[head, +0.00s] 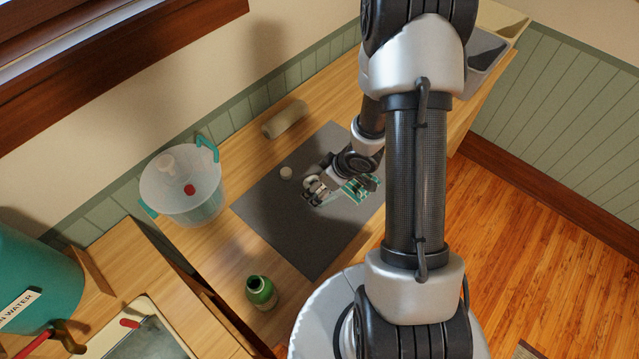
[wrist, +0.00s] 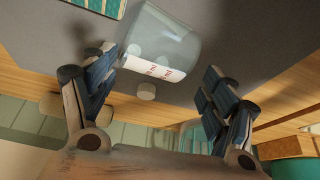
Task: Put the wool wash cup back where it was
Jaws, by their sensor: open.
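The wool wash cup appears to be the clear cup with a white label and red lettering (wrist: 158,62) in the wrist view. It is on the dark grey mat (head: 290,235). In the head view my gripper and wrist largely hide it, and I cannot tell whether it stands or lies. My gripper (head: 316,194) is low over the mat. In the wrist view its two blue-padded fingers (wrist: 155,98) are spread wide, with the cup beyond and between them. I see no finger touching the cup. A small white round cap (head: 286,173) lies on the mat nearby.
A green-and-white striped item (head: 360,188) lies beside my gripper. A clear tub with teal handles (head: 180,208) stands left on the wooden counter. A beige roll (head: 285,119) lies behind the mat, and a green bottle (head: 261,292) stands in front. The mat's front left is clear.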

